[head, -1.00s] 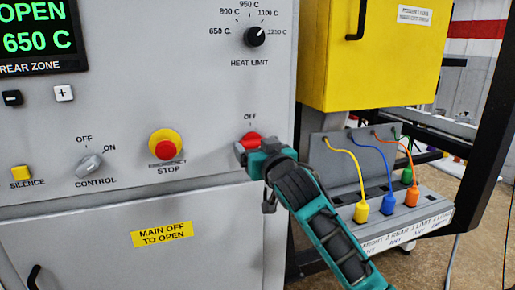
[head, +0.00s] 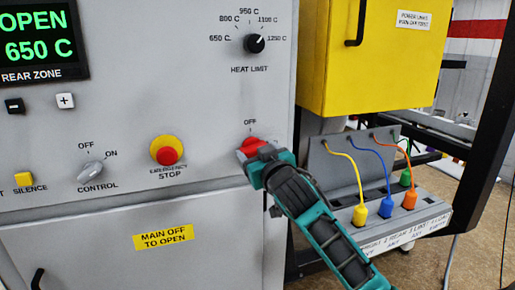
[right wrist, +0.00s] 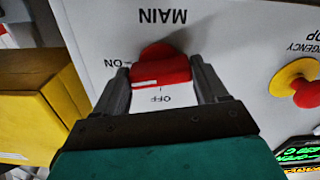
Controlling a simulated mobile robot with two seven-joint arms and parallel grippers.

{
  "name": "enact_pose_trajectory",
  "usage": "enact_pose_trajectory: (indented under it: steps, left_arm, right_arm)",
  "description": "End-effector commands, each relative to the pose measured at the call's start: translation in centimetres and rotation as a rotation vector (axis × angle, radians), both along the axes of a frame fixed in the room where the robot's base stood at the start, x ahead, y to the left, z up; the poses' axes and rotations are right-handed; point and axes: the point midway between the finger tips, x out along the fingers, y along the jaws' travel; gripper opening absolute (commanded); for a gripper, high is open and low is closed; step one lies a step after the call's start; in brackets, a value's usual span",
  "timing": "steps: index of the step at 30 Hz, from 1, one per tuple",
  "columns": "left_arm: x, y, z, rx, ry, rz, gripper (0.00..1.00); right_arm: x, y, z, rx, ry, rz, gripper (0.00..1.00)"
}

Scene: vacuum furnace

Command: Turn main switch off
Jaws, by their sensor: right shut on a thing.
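The main switch is a red rotary knob (head: 252,145) on the grey furnace panel, below an OFF label (head: 250,122). In the right wrist view, the red knob (right wrist: 160,68) sits between both fingers of my right gripper (right wrist: 163,80), which is shut on it. That picture is upside down: MAIN, OFF and ON are printed around the knob. A white mark on the handle lies close to the OFF label. In the head view my right gripper (head: 259,158) covers the lower part of the knob. My left gripper is not in view.
An emergency stop button (head: 166,150) and a control selector (head: 91,171) are to the left. The heat limit knob (head: 255,43) is above. A yellow box (head: 375,60) and a tray of coloured plugs and cables (head: 425,221) stand to the right.

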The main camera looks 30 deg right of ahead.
Motion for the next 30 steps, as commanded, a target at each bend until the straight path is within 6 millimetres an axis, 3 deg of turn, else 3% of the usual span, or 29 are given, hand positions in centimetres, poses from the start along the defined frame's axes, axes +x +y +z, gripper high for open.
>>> enact_pose_trajectory:
  steps: [7, 30]
  left_arm:
    - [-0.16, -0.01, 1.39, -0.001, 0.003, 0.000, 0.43]
    - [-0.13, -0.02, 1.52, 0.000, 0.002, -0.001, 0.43]
  right_arm:
    - [0.03, -0.07, 0.22, -0.227, 0.054, -0.001, 0.42]
    - [0.04, -0.07, 0.17, -0.937, 0.221, -0.002, 0.42]
